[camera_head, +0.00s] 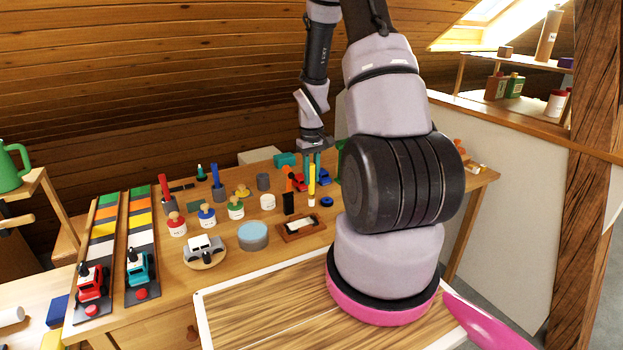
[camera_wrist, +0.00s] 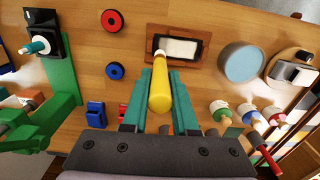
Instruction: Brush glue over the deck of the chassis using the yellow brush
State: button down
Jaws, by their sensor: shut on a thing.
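My gripper (camera_head: 312,165) has teal fingers and is shut on the yellow brush (camera_head: 311,180). The brush points downward, its pale tip above the table. In the wrist view the brush (camera_wrist: 160,88) lies between the fingers, its tip overlapping the near edge of a brown-framed tray with a white inside (camera_wrist: 150,36). The tray (camera_head: 284,228) also shows in the head view, in front of the brush. I cannot tell whether the tip touches anything. A grey-white toy vehicle (camera_head: 203,243), possibly the chassis, sits on a round wooden stand to the left; its deck is unclear.
A round tub with a light blue top (camera_head: 253,238) stands between vehicle and tray. Several knob-topped jars (camera_head: 236,208) stand behind them. Two toy trucks (camera_head: 92,285) stand on striped boards at left.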

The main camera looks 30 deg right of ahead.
aim_at(311, 198)
jog(key=shift+r, duration=1.5)
jog(key=shift+f, duration=0.15)
jog(key=shift+f, duration=3.35)
jog(key=shift+f, duration=1)
